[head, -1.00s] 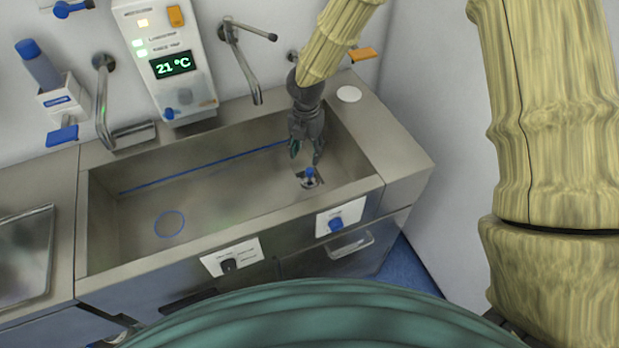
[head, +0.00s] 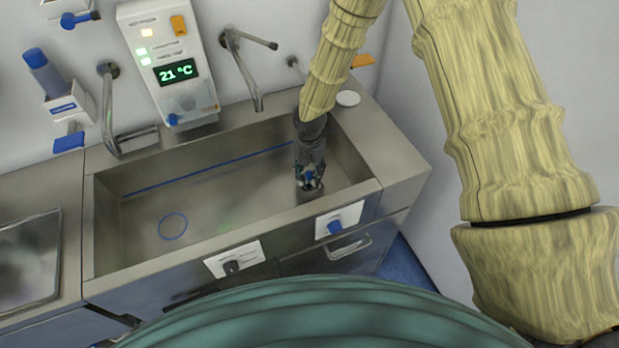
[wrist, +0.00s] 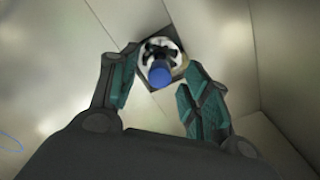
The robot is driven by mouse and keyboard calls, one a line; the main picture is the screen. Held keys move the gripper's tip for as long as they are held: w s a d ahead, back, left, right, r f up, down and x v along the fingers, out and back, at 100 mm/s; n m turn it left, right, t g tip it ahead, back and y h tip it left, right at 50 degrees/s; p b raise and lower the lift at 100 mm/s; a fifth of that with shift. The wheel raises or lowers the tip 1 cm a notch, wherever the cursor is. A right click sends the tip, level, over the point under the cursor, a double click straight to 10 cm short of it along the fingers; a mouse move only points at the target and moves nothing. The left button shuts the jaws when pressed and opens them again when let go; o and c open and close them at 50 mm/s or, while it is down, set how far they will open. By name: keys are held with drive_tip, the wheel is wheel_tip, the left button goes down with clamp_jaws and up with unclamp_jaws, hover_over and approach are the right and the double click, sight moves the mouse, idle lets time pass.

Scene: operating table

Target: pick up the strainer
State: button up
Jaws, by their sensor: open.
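The strainer (wrist: 160,72) has a blue knob on a pale, slotted ring and sits at a dark square drain opening in the sink floor. In the head view its blue knob (head: 309,176) shows at the right end of the basin, partly covered by my gripper. My gripper (head: 309,181) points down into the basin with its fingers around the strainer's knob. In the wrist view my gripper (wrist: 158,98) is open, one finger on each side of the knob, with visible gaps. Whether a finger touches the strainer is hard to tell.
The steel sink basin (head: 381,186) has walls close on the right and front of my gripper. A blue ring (head: 173,226) lies on the basin floor at left. Taps (head: 243,68) and a control panel (head: 170,62) are on the wall behind.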

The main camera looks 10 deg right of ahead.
drive_tip(key=shift+f, duration=0.8)
drive_tip(key=shift+c, duration=0.5)
clamp_jaws()
drive_tip(key=shift+r, duration=0.1)
